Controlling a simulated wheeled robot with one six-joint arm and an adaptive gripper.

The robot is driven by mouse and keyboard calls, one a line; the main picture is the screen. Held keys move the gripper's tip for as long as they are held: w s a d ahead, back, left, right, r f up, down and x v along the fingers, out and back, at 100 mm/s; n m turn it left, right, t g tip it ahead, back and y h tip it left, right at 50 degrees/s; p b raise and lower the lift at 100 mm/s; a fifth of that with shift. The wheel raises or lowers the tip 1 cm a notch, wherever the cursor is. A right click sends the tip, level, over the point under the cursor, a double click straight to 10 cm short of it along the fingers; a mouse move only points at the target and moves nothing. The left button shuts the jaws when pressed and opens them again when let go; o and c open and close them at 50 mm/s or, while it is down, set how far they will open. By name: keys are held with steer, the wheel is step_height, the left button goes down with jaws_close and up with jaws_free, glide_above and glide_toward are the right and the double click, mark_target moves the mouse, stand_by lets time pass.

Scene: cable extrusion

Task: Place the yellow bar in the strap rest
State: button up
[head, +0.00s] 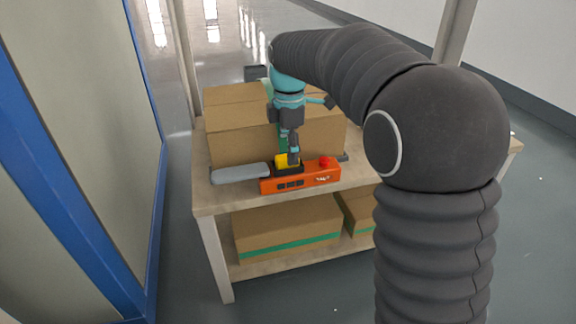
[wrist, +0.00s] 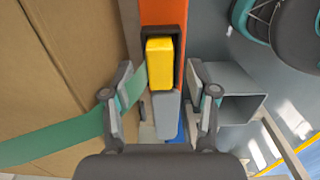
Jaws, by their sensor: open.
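The yellow bar (head: 283,161) sits in a small dark holder, seemingly the strap rest (head: 288,171), on the orange unit (head: 312,177). In the wrist view the yellow bar (wrist: 160,64) lies within the dark rim of the rest (wrist: 178,52). How deep it sits is hard to tell. My gripper (head: 293,158) points down just above the bar, hiding part of it in the head view. In the wrist view my gripper (wrist: 160,88) is open, its fingers apart on both sides, with gaps to the bar's sides.
A grey rounded piece (head: 240,173) extends left from the orange unit. A red button (head: 324,161) stands on the unit's right. Cardboard boxes (head: 240,135) stand close behind on the table (head: 206,196). A blue-framed panel (head: 148,220) stands left.

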steer(key=shift+f, duration=0.7)
jaws_close()
steer(key=shift+r, duration=0.2)
